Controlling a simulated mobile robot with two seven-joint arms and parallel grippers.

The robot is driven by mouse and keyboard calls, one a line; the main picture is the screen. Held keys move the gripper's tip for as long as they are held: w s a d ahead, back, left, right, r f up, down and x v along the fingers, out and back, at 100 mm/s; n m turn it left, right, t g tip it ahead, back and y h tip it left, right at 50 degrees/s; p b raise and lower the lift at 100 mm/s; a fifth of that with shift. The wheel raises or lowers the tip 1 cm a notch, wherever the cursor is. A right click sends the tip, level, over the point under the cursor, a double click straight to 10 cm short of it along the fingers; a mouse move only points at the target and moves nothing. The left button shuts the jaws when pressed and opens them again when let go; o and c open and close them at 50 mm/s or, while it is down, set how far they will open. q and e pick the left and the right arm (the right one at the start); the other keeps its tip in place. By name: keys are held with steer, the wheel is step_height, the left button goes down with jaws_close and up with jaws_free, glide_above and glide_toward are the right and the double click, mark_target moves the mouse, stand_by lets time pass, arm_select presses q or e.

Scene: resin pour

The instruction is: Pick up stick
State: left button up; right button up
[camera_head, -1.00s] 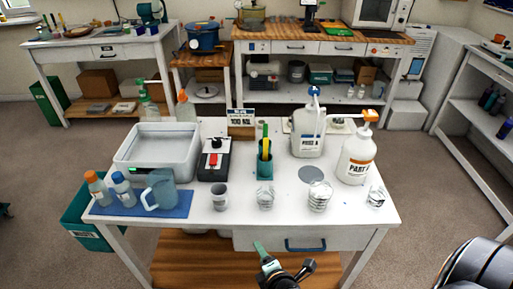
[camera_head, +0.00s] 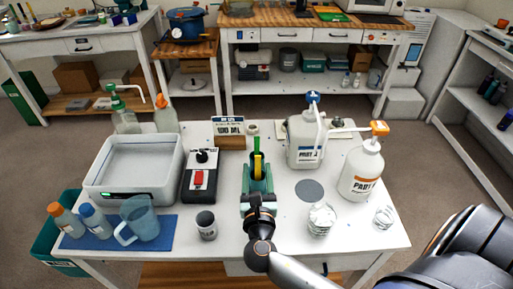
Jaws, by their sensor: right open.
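Upright sticks, green and yellow (camera_head: 257,163), stand in a teal holder near the middle of the white table (camera_head: 225,258). My right gripper (camera_head: 257,190) is open just in front of the holder, its fingers pointing away from me towards the sticks. The fingers overlap the holder in the picture, and their similar colour makes the edges hard to tell apart. I cannot tell whether they touch it. The gripper hides the holder's lower part. My left gripper is out of view.
Clear cups (camera_head: 320,219) and a grey cup (camera_head: 206,226) stand along the front. A black box with a red switch (camera_head: 199,178) is left of the holder. Bottles (camera_head: 361,172) stand to the right. A white tray (camera_head: 133,197) and blue jug (camera_head: 139,219) are at left.

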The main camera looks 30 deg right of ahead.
mark_target(257, 139)
steer(key=x, duration=0.6)
steer(key=shift+w+d+r+p, duration=0.1)
steer(key=shift+w+d+p, duration=0.1)
steer(key=shift+w+p, duration=0.15)
steer(key=shift+x, duration=2.75)
steer(key=shift+s+d+r, duration=0.1)
steer(key=shift+d, duration=0.05)
steer(key=shift+c, duration=0.3)
jaws_close()
